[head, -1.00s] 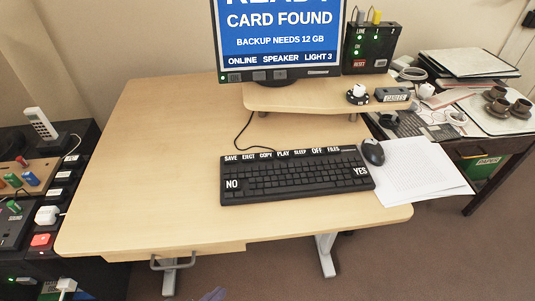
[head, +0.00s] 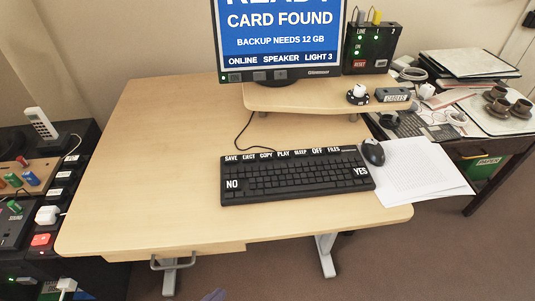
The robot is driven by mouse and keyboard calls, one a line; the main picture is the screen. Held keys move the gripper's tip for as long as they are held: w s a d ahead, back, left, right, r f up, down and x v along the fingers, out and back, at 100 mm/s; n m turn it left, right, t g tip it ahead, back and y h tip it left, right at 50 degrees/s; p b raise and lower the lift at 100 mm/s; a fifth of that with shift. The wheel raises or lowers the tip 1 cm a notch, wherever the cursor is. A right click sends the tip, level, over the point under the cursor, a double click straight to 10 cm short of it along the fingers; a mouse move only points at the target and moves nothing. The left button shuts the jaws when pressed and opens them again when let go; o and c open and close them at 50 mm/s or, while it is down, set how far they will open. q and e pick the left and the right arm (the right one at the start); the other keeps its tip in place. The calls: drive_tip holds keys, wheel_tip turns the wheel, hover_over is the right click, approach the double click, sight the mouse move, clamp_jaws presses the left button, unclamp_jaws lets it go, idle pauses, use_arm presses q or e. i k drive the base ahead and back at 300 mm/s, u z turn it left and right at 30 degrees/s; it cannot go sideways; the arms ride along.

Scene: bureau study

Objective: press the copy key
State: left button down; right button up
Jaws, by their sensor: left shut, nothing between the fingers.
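The black keyboard (head: 297,180) lies on the desk's right half. Its back row has white-labelled keys; the copy key (head: 266,155) is third from the left, between EJECT and PLAY. The monitor (head: 278,40) behind shows "CARD FOUND", "BACKUP NEEDS 12 GB" and "ONLINE SPEAKER LIGHT 3"; its top is cut off. Only a small bluish tip of my left gripper (head: 214,295) shows at the bottom edge, in front of the desk and well short of the keyboard. It is shut and empty. My right gripper is out of view.
The wooden desk (head: 150,170) is bare left of the keyboard. A mouse (head: 373,152) and white papers (head: 425,175) lie to the right. A raised shelf (head: 300,98) stands behind the keyboard. A dark cabinet (head: 85,150) stands left, a cluttered side table right.

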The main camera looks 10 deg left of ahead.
sight(269, 156)
drive_tip(key=k, duration=0.5)
drive_tip(key=z, duration=1.9)
drive_tip(key=i, duration=0.95)
drive_tip(key=u, duration=1.95)
